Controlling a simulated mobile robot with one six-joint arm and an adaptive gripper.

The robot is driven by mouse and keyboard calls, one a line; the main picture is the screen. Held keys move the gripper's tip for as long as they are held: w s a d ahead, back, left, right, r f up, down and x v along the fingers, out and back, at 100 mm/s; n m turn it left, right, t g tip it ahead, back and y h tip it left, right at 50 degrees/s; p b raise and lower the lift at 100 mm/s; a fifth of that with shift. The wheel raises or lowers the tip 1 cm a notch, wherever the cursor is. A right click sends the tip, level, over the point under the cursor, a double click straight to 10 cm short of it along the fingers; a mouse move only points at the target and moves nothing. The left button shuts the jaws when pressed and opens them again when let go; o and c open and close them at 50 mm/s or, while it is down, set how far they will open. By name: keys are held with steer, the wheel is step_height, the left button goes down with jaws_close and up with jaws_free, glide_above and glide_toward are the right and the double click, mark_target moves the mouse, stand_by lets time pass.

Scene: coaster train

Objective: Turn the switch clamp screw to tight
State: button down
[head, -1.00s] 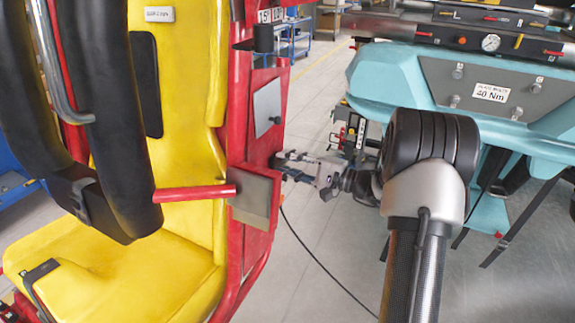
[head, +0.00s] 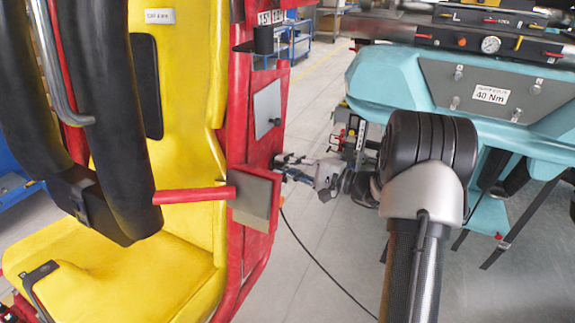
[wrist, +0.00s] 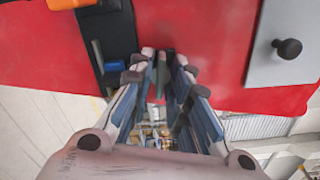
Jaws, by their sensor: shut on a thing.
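My gripper (head: 281,164) reaches left to the side of the red seat frame (head: 250,150) in the head view. In the wrist view my gripper (wrist: 164,58) has its two fingers drawn together at the red panel (wrist: 215,60). They are shut on a small dark, narrow part (wrist: 162,76), which seems to be the switch clamp screw. The fingers hide most of it, and its turn position cannot be read.
A grey plate with a black knob (wrist: 288,48) is right of the fingers. An orange part (wrist: 70,3) is at the upper left. In the head view, the yellow seat (head: 180,130) is left, a teal machine body (head: 400,90) right, and a black cable (head: 318,255) hangs below.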

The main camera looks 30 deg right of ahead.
steer(key=shift+m, duration=0.4)
steer(key=m+p, duration=0.3)
steer(key=m, duration=0.1)
steer(key=shift+p, duration=0.3)
steer(key=shift+m+p, duration=0.8)
steer(key=shift+m, duration=0.6)
steer(key=shift+s+a+f+m+p, duration=0.1)
steer(key=shift+f+m+p, duration=0.05)
steer(key=shift+m+p, duration=0.55)
steer(key=shift+s+f+m+p, duration=0.15)
steer(key=shift+m+p, duration=0.2)
steer(key=shift+m, duration=0.55)
steer(key=c, duration=1.9)
jaws_free()
steer(key=shift+w, duration=0.1)
steer(key=shift+o, duration=0.7)
steer(key=shift+r, duration=0.1)
steer(key=v, duration=1.2)
